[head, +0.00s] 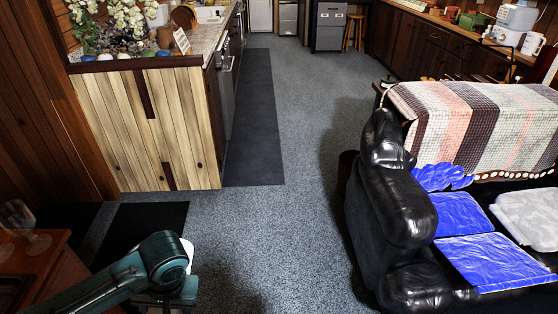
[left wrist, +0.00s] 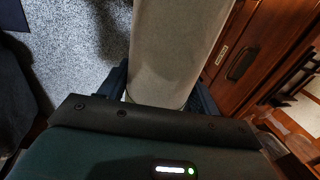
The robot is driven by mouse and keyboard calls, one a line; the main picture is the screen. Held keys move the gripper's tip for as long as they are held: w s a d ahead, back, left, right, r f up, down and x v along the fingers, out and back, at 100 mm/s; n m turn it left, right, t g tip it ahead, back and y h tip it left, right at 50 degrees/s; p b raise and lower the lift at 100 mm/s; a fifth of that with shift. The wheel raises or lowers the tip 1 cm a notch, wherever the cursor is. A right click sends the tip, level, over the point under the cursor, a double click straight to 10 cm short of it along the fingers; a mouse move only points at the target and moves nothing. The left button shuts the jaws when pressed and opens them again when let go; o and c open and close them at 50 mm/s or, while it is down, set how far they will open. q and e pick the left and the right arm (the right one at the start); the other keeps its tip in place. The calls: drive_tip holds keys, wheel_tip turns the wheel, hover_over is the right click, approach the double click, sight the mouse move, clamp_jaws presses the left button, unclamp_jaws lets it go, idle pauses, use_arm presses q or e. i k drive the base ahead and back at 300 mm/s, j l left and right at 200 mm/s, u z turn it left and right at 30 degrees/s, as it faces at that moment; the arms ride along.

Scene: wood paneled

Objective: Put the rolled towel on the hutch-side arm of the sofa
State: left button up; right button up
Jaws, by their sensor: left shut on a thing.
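A pale grey-beige rolled towel (left wrist: 175,45) stands out from my left gripper (left wrist: 160,92) in the left wrist view. The dark fingers are shut on either side of its near end; its far end is cut off by the frame. The black leather sofa (head: 365,235) is at the right of the head view, apart from my left arm. Its padded near-left arm (head: 400,205) looks bare. My right gripper is not in view.
Blue cushions (head: 462,214) and a white one (head: 530,215) lie on the sofa; a plaid blanket (head: 470,115) covers its back. A wooden cabinet (head: 50,265) with a glass stands at lower left. Grey carpet (head: 300,200) between counter and sofa is clear.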

sight(407, 196)
drive_tip(key=i+u, duration=0.4)
drive_tip(key=i, duration=0.15)
drive_tip(key=i+u, duration=0.4)
drive_tip(key=i, duration=0.2)
drive_tip(key=i+z, duration=0.35)
drive_tip(key=i+j+z, duration=0.15)
drive_tip(key=z, duration=0.2)
drive_tip(key=i+z, duration=0.1)
drive_tip(key=z, duration=1.85)
drive_tip(key=i+l+z, duration=0.1)
drive_tip(key=z, duration=0.35)
drive_tip(key=i+z, duration=0.1)
drive_tip(key=z, duration=0.3)
drive_tip(key=i+z, duration=0.1)
drive_tip(key=i, duration=0.7)
